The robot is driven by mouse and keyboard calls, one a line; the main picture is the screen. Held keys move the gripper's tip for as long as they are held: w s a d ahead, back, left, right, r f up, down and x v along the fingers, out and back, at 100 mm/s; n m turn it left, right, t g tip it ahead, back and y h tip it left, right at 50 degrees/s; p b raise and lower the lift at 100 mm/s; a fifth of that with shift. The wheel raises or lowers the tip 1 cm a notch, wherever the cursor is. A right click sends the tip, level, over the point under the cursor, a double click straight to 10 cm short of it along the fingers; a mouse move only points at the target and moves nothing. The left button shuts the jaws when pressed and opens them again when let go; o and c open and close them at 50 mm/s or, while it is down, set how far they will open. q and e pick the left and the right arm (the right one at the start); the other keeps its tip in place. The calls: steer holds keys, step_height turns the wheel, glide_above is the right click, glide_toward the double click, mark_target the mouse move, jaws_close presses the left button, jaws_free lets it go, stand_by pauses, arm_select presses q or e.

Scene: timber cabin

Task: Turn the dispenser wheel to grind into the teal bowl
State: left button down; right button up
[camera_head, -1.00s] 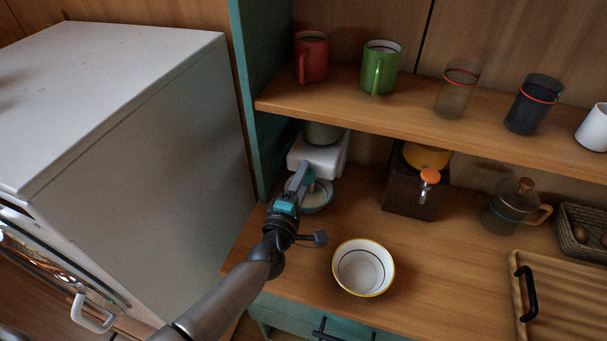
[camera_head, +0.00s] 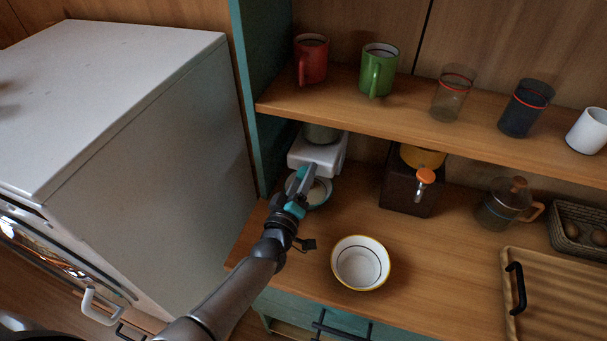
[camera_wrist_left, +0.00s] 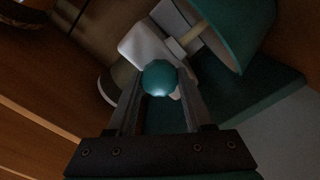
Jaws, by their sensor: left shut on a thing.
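The white dispenser (camera_head: 316,153) stands on the counter under the shelf, at its left end. The teal bowl (camera_head: 318,195), pale inside, sits below its front, partly covered by my gripper; the bowl also shows at the upper right of the left wrist view (camera_wrist_left: 245,28). My left gripper (camera_head: 306,174) reaches in front of the dispenser. In the left wrist view its fingers are shut on a round teal knob (camera_wrist_left: 158,77), in front of the white dispenser body. The wheel itself is hard to make out. My right gripper is not in view.
A white bowl with a yellow rim (camera_head: 361,263) stands on the counter right of my arm. A dark dispenser with an orange tap (camera_head: 408,190), a glass pot (camera_head: 507,203) and a wooden tray (camera_head: 560,290) are further right. The shelf (camera_head: 400,110) with mugs overhangs the dispenser.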

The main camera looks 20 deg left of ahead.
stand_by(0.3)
arm_select(q)
steer(key=shift+c, duration=1.5)
jaws_free()
steer(key=s, duration=1.5)
steer(key=shift+s+a+p, duration=0.15)
steer(key=shift+a+p, duration=0.1)
steer(key=shift+p, duration=0.1)
steer(key=shift+m, duration=0.3)
